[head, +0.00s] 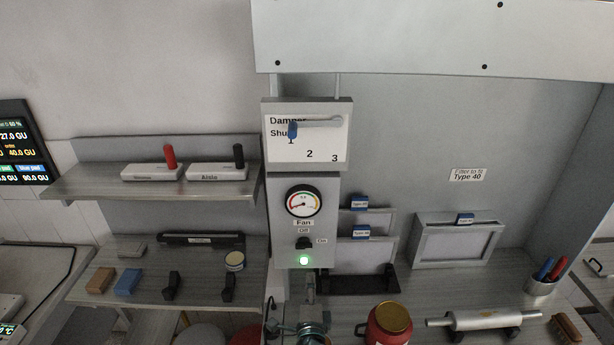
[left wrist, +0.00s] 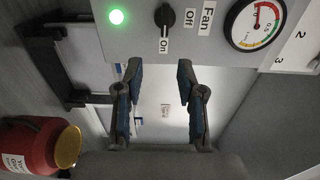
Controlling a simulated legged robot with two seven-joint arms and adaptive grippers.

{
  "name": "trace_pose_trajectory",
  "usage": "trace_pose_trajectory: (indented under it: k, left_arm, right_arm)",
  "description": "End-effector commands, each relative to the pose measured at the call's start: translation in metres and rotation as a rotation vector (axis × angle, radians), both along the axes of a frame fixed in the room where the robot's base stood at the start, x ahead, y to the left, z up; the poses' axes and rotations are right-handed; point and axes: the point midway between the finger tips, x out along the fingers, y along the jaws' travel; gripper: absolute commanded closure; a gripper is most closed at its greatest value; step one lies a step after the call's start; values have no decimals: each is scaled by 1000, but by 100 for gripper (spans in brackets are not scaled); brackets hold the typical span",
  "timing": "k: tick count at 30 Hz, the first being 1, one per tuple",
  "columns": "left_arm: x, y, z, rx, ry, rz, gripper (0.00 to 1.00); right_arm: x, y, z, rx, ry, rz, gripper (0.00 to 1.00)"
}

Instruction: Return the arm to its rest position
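My left gripper (head: 291,312) shows at the bottom centre of the head view, below the fan panel (head: 325,215). In the left wrist view the gripper (left wrist: 161,75) is open, with its two blue-padded fingers apart and nothing between them. The dark fan knob (head: 303,243) stands beyond the fingertips, apart from them; it also shows in the left wrist view (left wrist: 165,17). The green lamp (head: 304,261) below it is lit. My right gripper is in neither view.
The damper lever's blue handle (head: 292,130) is by the 1 mark. Shelves with red and black-handled devices (head: 152,172) are at left. A red jar (head: 388,325), roller (head: 482,319) and pen cup (head: 541,285) stand on the bench at right. Filter frames (head: 457,243) stand behind.

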Motion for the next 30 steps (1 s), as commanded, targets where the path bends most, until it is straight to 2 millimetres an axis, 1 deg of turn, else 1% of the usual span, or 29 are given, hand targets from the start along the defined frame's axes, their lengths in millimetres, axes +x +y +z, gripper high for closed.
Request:
trace_pose_trajectory:
  k: [2,4,5,7,8,9,11,12,14,15,18,20,21,25,30]
  left_arm:
    - [-3,9,-13,-36,37,13,61]
    - [-9,25,-36,-114,110,40,61]
    - [-14,35,-49,-162,151,56,61]
    - [-31,62,-88,-297,272,112,61]
    - [-41,75,-106,-362,329,141,61]
    - [-58,92,-131,-451,405,187,61]
    - [-86,117,-165,-584,516,263,61]
    - [-106,132,-184,-663,581,315,61]
    - [-135,150,-207,-766,664,389,61]
    - [-152,160,-219,-822,709,435,61]
    - [-191,179,-241,-934,801,534,61]
    - [-213,188,-250,-988,845,588,61]
    - [-226,194,-255,-1019,871,623,61]
    - [-268,209,-266,-1107,944,727,61]
    - [-319,226,-273,-1199,1025,860,61]
  right_arm:
    - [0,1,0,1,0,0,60]
    - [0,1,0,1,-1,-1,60]
    - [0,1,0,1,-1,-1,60]
    - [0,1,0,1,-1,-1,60]
    - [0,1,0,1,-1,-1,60]
    - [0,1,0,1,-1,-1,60]
    - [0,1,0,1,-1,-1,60]
    - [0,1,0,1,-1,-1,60]
    - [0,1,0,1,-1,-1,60]
    - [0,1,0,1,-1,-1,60]
    - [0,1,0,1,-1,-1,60]
    - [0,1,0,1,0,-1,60]
    - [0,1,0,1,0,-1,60]
    - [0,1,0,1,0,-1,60]
    - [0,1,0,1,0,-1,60]
